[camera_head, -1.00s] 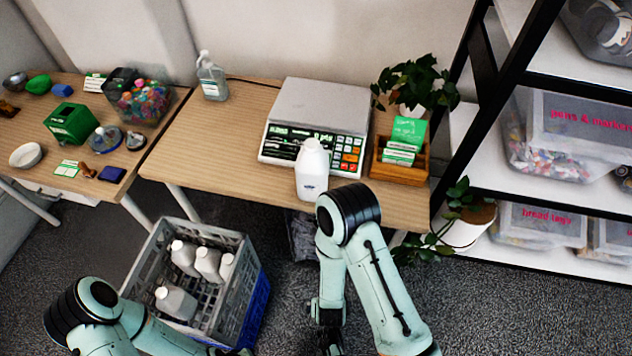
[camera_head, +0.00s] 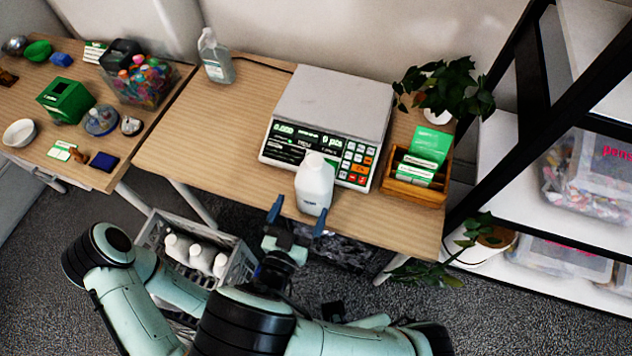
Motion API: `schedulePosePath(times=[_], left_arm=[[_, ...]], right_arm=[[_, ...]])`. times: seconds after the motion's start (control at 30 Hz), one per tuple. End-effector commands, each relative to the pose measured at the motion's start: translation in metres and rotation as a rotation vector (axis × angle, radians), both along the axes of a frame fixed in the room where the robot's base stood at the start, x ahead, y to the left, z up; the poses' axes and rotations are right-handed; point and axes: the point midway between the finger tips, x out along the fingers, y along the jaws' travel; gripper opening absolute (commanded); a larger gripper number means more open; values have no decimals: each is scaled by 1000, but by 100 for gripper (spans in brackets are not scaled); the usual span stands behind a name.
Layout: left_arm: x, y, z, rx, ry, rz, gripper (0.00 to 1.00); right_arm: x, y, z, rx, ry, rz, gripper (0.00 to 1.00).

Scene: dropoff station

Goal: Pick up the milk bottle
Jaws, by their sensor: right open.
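A white milk bottle (camera_head: 314,184) stands upright on the wooden table, in front of the scale (camera_head: 330,112). My right gripper (camera_head: 297,216) is open, with its two blue-tipped fingers pointing toward the bottle from the table's front edge. One finger is left of the bottle's base and the other is by its lower front right; I cannot tell whether they touch it. More white bottles (camera_head: 201,257) are in the grey crate (camera_head: 240,262) on the floor, partly hidden by my arms. My left arm comes in at the lower left; its gripper is not visible.
A wooden card box (camera_head: 414,190) and a plant (camera_head: 446,88) are right of the scale. A clear bottle (camera_head: 215,58) stands at the table's back left. The table's left part is bare. A black-framed shelf (camera_head: 530,120) stands at the right.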

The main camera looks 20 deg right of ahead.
Motion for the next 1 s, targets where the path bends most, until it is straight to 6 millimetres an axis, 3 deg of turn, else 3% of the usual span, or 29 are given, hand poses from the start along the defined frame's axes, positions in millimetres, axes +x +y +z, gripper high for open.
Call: schedulePosePath(times=[0.23,0.47,0.8,1.0], left_arm=[[6,0,11,0,-8,-1,43],[9,0,14,0,-10,0,43],[19,0,29,0,-21,0,43],[19,0,29,0,-21,0,43]], right_arm=[[40,-27,1,1,1,-3,100],[54,-36,0,0,2,-1,100],[93,-60,-3,1,2,0,100],[95,-62,-4,2,3,2,100]])
